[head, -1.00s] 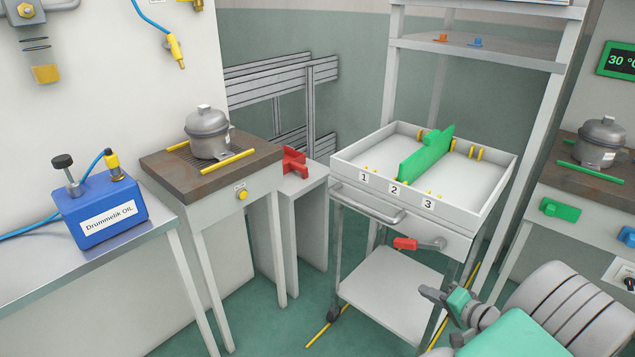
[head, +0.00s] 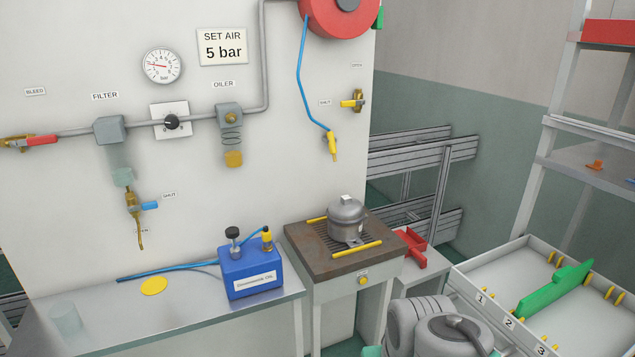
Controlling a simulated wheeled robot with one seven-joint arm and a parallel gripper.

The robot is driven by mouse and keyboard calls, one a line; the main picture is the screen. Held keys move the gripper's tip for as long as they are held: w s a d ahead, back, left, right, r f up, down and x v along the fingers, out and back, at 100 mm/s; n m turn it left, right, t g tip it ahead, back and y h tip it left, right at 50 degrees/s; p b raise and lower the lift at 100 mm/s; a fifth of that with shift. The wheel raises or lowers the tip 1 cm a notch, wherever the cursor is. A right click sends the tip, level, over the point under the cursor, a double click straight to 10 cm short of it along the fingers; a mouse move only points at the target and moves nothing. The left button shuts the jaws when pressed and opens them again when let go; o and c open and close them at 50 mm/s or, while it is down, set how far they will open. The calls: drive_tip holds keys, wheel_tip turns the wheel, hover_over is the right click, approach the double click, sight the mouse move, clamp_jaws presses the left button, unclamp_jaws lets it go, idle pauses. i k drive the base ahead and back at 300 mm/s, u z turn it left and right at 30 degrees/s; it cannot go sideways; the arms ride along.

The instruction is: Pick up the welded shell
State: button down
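A grey metal compressor shell (head: 346,222) with a domed top stands upright on the slotted brown top of a small bench (head: 309,261), right of centre in the head view. Yellow bars lie beside it on the bench top. Whether its seam is welded cannot be told from here. Grey links of my arm show at the bottom, in front and to the right of the bench. My gripper cannot be made out in this view, and nothing touches the shell.
A blue oil box (head: 250,277) stands on the metal table (head: 200,318) left of the bench. A red bracket (head: 414,248) is to the right. A white tray trolley (head: 462,283) with a green divider (head: 553,288) stands at the lower right. A blue hose (head: 301,75) hangs above.

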sight(347, 216)
drive_tip(key=z, duration=0.15)
drive_tip(key=i, duration=1.4)
drive_tip(key=u, duration=2.3)
